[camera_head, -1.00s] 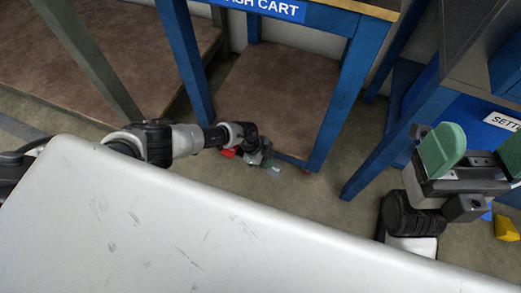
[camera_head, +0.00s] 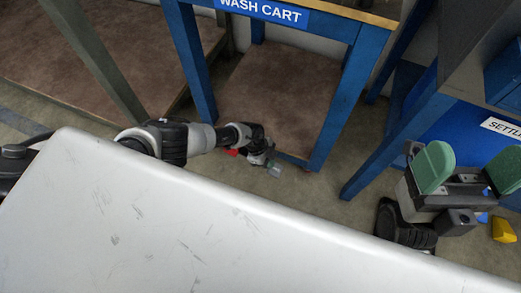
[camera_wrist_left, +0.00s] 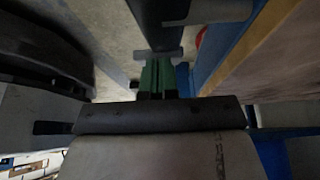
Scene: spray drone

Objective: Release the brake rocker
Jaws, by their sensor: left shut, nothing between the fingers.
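A small red part (camera_head: 232,152) shows low on the floor by the wash cart's front left leg, partly hidden behind my left wrist; I cannot tell for certain that it is the brake rocker. My left gripper (camera_head: 274,170) is just right of it, low in front of the cart's lower shelf. In the left wrist view its green fingers (camera_wrist_left: 160,78) are together, with nothing between them. A grey bar on a dark upright (camera_wrist_left: 160,52) lies just beyond the fingertips; contact is unclear. A red edge (camera_wrist_left: 200,38) shows there too. My right gripper (camera_head: 470,175) is open and empty, at the right.
The blue wash cart (camera_head: 190,62) has a brown lower shelf (camera_head: 285,85). A blue settling stand (camera_head: 420,130) is at the right. A yellow block (camera_head: 503,229) lies on the floor there. A brown platform (camera_head: 90,65) is at the left.

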